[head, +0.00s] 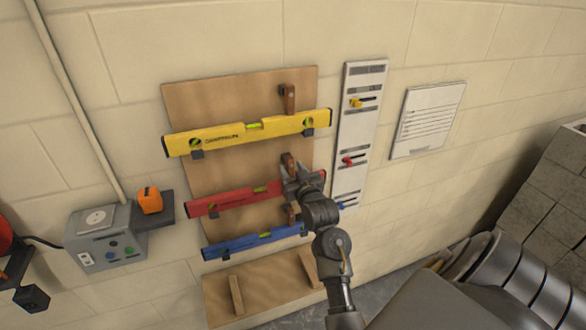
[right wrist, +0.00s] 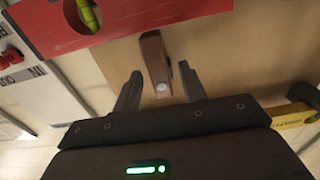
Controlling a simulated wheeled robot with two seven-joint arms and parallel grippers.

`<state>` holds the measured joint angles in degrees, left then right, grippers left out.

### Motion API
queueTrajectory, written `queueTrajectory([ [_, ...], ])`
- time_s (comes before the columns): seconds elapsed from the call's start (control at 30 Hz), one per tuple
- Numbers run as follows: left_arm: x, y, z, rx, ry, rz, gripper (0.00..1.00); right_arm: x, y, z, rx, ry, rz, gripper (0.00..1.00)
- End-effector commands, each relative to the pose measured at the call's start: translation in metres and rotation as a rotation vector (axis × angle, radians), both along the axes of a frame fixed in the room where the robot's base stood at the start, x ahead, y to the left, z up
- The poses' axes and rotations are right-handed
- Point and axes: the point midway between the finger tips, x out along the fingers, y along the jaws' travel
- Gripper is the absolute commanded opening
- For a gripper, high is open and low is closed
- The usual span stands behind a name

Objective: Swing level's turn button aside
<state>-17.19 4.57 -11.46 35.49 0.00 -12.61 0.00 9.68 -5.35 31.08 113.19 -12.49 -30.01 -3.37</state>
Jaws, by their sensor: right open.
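A wooden board (head: 185,97) on the wall carries a yellow level (head: 222,137), a red level (head: 228,201) and a blue level (head: 250,243), each on small dark brackets. A brown wooden turn button (head: 288,98) sits upright above the yellow level. The red level's turn button (head: 287,160) is partly hidden by my right gripper (head: 290,174). In the right wrist view this turn button (right wrist: 154,58), with a round pivot screw, lies between the spread fingers of the right gripper (right wrist: 160,78), beside the red level (right wrist: 140,18). Contact cannot be told. The left gripper is out of view.
A white switch panel (head: 356,130) with yellow, red and blue switches stands close right of the board. A paper sheet (head: 428,120) hangs further right. A grey box (head: 103,238) and an orange object (head: 150,200) on a dark shelf are at the left.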

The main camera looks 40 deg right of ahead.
Motion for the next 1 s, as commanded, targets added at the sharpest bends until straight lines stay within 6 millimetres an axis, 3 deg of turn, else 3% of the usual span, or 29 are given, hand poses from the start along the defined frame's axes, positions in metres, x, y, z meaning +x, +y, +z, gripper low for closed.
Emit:
queueTrajectory([
  [0.17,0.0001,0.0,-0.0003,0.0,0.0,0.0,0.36,-0.0003,-0.0001,-0.0003,0.0,0.0,0.0,0.41],
  [0.47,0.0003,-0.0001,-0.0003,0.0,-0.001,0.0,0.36,-0.0004,-0.0001,-0.0003,0.0,0.0,0.0,0.01],
  [0.77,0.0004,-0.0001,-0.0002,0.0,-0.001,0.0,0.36,-0.0005,0.0002,-0.0004,0.026,-0.008,0.0,0.0],
  [1.0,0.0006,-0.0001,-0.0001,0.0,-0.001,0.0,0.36,-0.0002,0.001,-0.0004,0.146,-0.05,-0.001,0.0],
])
